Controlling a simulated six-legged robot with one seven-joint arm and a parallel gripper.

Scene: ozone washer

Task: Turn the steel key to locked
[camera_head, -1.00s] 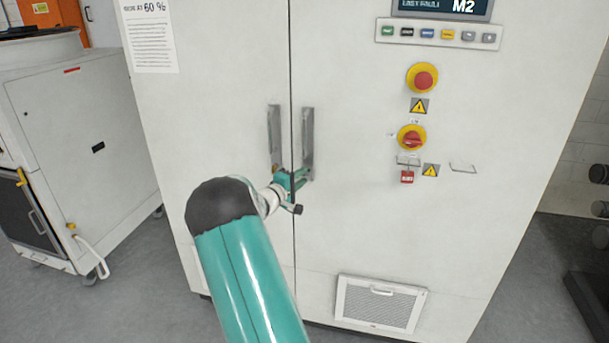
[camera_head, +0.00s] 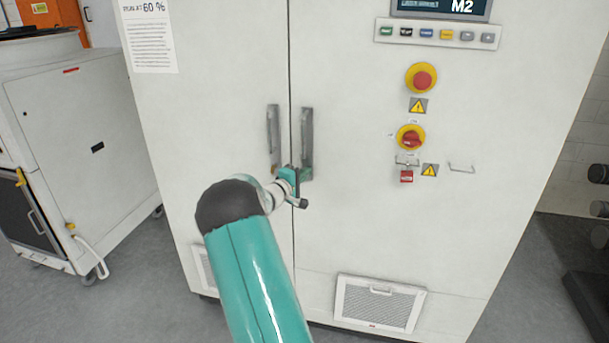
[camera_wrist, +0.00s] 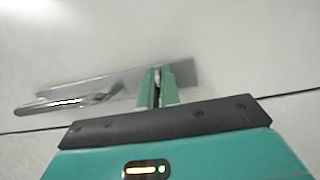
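The grey cabinet doors (camera_head: 350,215) carry a left handle (camera_head: 273,132) and a right handle (camera_head: 307,135) beside the seam. My gripper (camera_head: 289,177) is at the lower ends of these handles, in front of the seam. In the wrist view, its two green fingers (camera_wrist: 161,72) lie close together over the grey handle plate (camera_wrist: 110,85). A narrow dark gap with a pale spot shows between the fingertips; I cannot tell whether they hold anything. I cannot clearly make out the steel key in either view; the fingers may hide it.
To the right are a red emergency button (camera_head: 423,80), a red rotary switch (camera_head: 411,138) on yellow and a red padlock (camera_head: 406,176) below it. A vent grille (camera_head: 378,305) is low on the right door. A white wheeled unit (camera_head: 80,150) stands at left.

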